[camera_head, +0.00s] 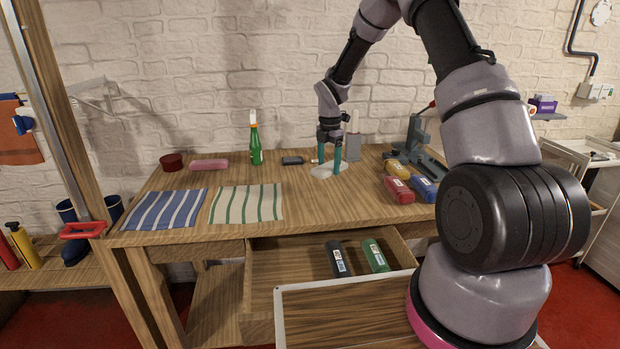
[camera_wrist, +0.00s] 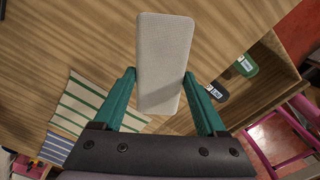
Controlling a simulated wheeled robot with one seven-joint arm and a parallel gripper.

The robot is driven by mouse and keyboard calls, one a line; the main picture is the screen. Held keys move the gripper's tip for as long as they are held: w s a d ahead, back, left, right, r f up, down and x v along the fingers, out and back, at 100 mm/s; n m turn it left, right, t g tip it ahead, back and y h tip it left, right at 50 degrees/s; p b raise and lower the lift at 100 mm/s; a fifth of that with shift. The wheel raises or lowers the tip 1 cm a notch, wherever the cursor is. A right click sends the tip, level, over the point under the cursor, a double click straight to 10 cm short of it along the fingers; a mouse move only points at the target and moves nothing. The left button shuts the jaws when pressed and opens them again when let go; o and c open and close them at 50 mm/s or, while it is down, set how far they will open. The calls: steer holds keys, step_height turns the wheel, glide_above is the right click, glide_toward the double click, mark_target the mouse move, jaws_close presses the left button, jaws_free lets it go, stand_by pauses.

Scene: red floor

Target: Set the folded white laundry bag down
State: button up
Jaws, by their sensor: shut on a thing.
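The folded white laundry bag (camera_wrist: 164,60) is a pale, flat, rounded rectangle between the two teal fingers of my gripper (camera_wrist: 160,92) in the wrist view. My gripper is shut on it. In the head view my gripper (camera_head: 330,167) points down over the back middle of the wooden workbench (camera_head: 310,208), and the bag (camera_head: 323,171) shows as a small pale shape at the fingertips, low at the bench top. I cannot tell whether the bag touches the wood.
A dark block (camera_head: 292,160) and green bottle (camera_head: 255,145) stand left of my gripper. Striped blue (camera_head: 167,209) and green (camera_head: 246,203) cloths lie at front left. Red (camera_head: 399,190), yellow and blue bottles lie right. The open drawer (camera_head: 290,262) holds two bottles. The front middle is clear.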

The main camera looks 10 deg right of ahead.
mark_target(324, 197)
steer(key=shift+w+a+n, duration=0.3)
steer(key=shift+a+n, duration=0.15)
steer(key=shift+n, duration=0.45)
step_height(324, 197, down, 10)
steer(key=shift+r, duration=0.1)
steer(key=o, duration=1.3)
